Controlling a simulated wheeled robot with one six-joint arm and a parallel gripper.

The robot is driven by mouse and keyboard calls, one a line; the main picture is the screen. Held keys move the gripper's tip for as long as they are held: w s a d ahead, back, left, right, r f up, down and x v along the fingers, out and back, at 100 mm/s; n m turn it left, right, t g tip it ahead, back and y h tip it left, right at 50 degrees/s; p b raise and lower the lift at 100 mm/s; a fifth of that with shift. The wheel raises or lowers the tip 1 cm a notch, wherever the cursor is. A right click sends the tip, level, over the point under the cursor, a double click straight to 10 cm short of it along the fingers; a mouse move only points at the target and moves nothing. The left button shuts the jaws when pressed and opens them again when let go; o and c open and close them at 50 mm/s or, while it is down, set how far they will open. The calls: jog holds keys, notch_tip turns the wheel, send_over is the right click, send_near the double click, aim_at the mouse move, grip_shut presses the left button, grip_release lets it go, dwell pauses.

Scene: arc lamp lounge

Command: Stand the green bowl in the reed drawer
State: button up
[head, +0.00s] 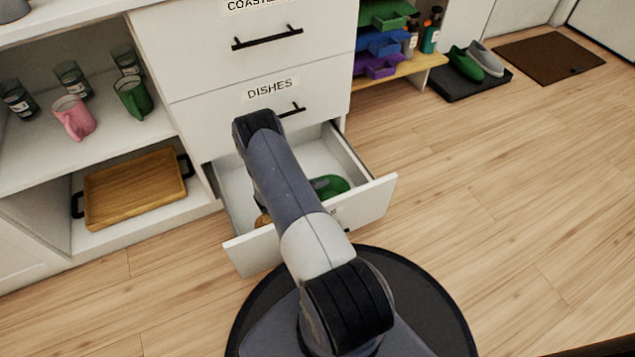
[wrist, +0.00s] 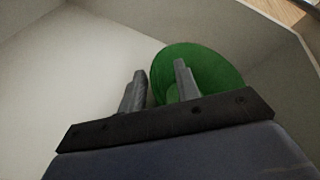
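The green bowl (head: 331,185) is inside the open bottom drawer (head: 376,199), near its right side, partly hidden by my arm in the head view. In the wrist view the bowl (wrist: 215,72) shows its round rim, close to a drawer wall; it seems to rest on the drawer floor. My gripper (wrist: 159,82) is over the drawer with its fingers apart. The right finger overlaps the bowl and the left finger is just outside its left edge, so the rim lies between them. I cannot tell whether either finger touches it. The drawer front's label is mostly hidden by my arm.
A small tan thing (head: 263,219) shows at the drawer's front left, mostly hidden. The DISHES drawer (head: 220,118) above is shut. Left shelves hold mugs, glasses and a wooden tray (head: 135,187). Shoes on a dark mat (head: 470,85) stand back right. The floor at right is clear.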

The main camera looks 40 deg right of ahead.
jog(key=p+v, duration=0.2)
jog(key=v, duration=0.4)
jog(key=shift+a+r+p, duration=0.1)
jog(key=shift+r+p, duration=0.1)
jog(key=shift+p, duration=0.1)
jog(key=shift+a+r, duration=0.1)
jog(key=shift+a, duration=0.45)
dwell(0.3)
